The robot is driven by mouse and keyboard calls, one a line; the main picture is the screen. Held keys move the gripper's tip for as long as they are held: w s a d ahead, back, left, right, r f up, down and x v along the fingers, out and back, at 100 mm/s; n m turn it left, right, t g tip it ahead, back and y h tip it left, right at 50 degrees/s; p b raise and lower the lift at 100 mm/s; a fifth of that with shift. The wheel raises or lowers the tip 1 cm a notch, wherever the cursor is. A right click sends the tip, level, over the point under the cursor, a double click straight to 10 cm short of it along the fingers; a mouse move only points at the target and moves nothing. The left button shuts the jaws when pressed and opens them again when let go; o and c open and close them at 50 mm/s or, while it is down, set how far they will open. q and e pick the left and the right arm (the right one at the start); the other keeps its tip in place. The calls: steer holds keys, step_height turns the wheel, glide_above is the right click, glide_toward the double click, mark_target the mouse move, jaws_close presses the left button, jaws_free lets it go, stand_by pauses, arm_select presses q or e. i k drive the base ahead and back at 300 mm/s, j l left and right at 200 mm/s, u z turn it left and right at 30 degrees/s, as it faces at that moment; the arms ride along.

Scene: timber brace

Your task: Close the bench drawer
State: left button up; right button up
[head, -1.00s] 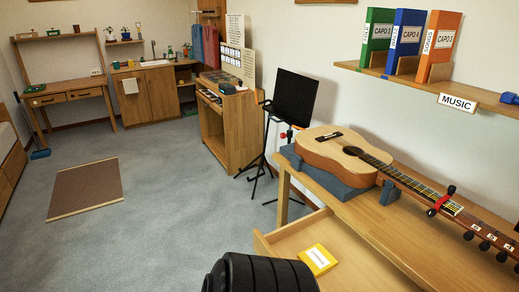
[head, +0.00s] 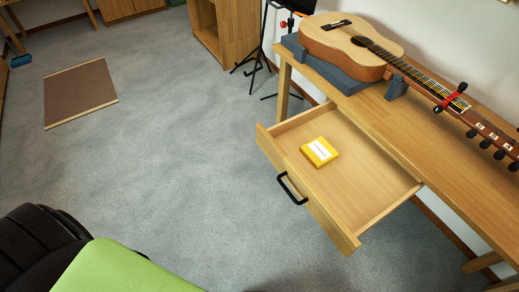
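The bench drawer (head: 355,200) is pulled well out from under the wooden bench (head: 400,130) at the right of the head view. Its front panel (head: 312,205) faces left and carries a black bar handle (head: 290,190). A small yellow box (head: 319,152) with a white label lies flat inside the drawer. A black and a green part of my own body show at the lower left, apart from the drawer. Neither gripper is in view.
A guitar (head: 352,45) rests on a dark grey cradle (head: 335,68) on the bench. A music stand (head: 270,50) stands behind the bench's far end. A brown mat (head: 80,92) lies on the floor. The carpet (head: 190,150) left of the drawer is clear.

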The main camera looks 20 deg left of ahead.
mark_target(348, 196)
steer(key=i+l+u, duration=0.2)
steer(key=u, duration=0.2)
steer(key=i+l+u, duration=0.45)
steer(key=k+j, duration=0.1)
